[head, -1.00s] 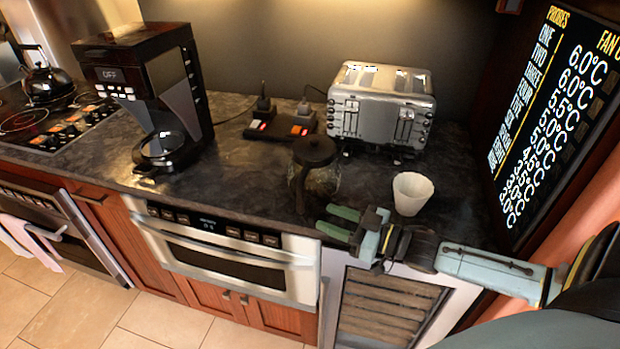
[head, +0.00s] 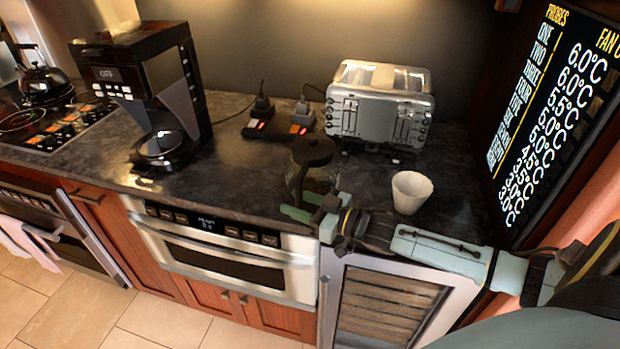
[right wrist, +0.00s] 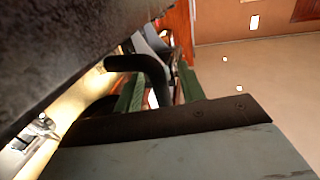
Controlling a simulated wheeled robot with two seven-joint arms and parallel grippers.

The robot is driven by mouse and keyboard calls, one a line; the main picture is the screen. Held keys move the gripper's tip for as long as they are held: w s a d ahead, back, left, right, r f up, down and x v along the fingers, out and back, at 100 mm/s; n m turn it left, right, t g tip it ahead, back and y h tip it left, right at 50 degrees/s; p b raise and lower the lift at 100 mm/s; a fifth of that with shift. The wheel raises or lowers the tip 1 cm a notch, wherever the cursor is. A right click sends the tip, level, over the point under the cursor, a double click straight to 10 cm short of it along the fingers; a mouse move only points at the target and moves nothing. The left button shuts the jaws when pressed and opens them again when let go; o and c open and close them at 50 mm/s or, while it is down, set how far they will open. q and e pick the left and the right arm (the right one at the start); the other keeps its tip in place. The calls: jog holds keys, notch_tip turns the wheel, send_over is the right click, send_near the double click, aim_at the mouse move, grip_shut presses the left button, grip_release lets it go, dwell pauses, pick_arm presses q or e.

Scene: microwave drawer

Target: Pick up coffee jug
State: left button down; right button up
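The coffee jug (head: 314,152) stands upright on the dark counter, with a black lid and a glass body. Its handle side faces the counter's front edge. My right gripper (head: 303,205) is at the jug's front, low beside it, with its green fingers pointing left. In the right wrist view, the jug's black curved handle (right wrist: 150,68) shows between the two green fingers of the gripper (right wrist: 160,88). The fingers are apart, with gaps beside the handle; contact cannot be made out. My left gripper is not in view.
A white cup (head: 411,191) stands right of the jug, close to my right arm. A silver toaster (head: 380,108) and a power strip (head: 280,127) are behind. The coffee maker (head: 145,92) stands left, with clear counter (head: 235,175) between it and the jug.

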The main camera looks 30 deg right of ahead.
grip_shut()
jog(key=shift+r, duration=0.1)
dwell(1.2)
